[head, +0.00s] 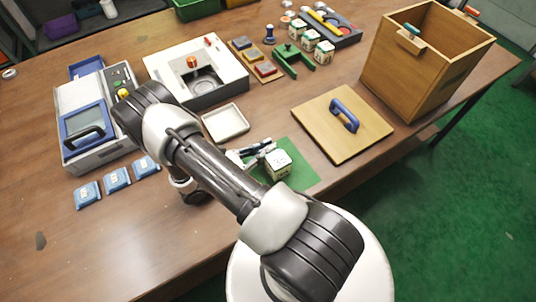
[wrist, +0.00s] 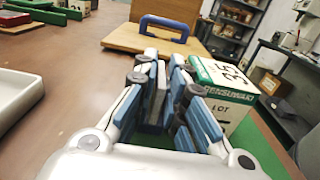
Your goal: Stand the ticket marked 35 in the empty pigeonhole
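A white and green box marked 35 (head: 278,164) stands upright on a green mat (head: 301,178) near the table's front edge. In the wrist view the box (wrist: 226,88) shows its 35 on the top, just right of and beyond my fingers. Several similar white and green boxes (head: 310,40) stand in a row at the back beside a green bracket (head: 294,62). I cannot make out an empty pigeonhole or a separate ticket.
A wooden board with a blue handle (head: 343,129) lies right of the mat, before a tall wooden crate (head: 408,67). A shallow white tray (head: 225,122) and a white open box (head: 222,82) stand behind my arm. Blue labelled packets (head: 117,178) lie left. The front left is bare.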

